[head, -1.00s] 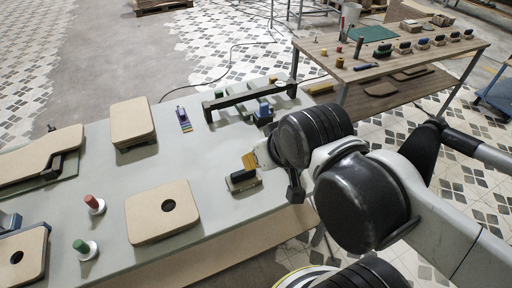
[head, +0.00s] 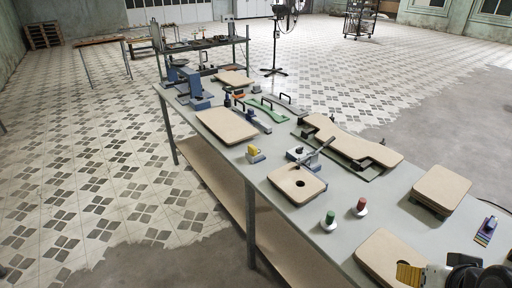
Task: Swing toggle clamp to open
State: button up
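What looks like the toggle clamp (head: 303,155) stands on the long bench in the head view. It has a blue-grey body and a grey lever slanting up to the right. It sits at the back edge of a tan board with a round hole (head: 297,183); whether it presses on that board is too small to tell. My gripper (head: 410,274) shows only in part at the lower right corner, with a yellow striped piece at its end. It is over or beside another tan board (head: 383,258), well apart from the clamp. Its opening cannot be made out.
On the bench (head: 345,205), a green-topped peg (head: 330,219) and a red-topped peg (head: 361,206) stand between clamp and gripper. A long curved board (head: 350,138) lies behind the clamp. A yellow-and-grey block (head: 255,154) is to its left. A stacked tan block (head: 441,188) is at right.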

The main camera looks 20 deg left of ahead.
aim_at(325, 145)
jog(key=u, duration=0.45)
jog(key=i+j+z, duration=0.25)
jog(key=i+j, duration=0.45)
jog(key=i+j+z, duration=0.2)
jog(key=i+j, duration=0.65)
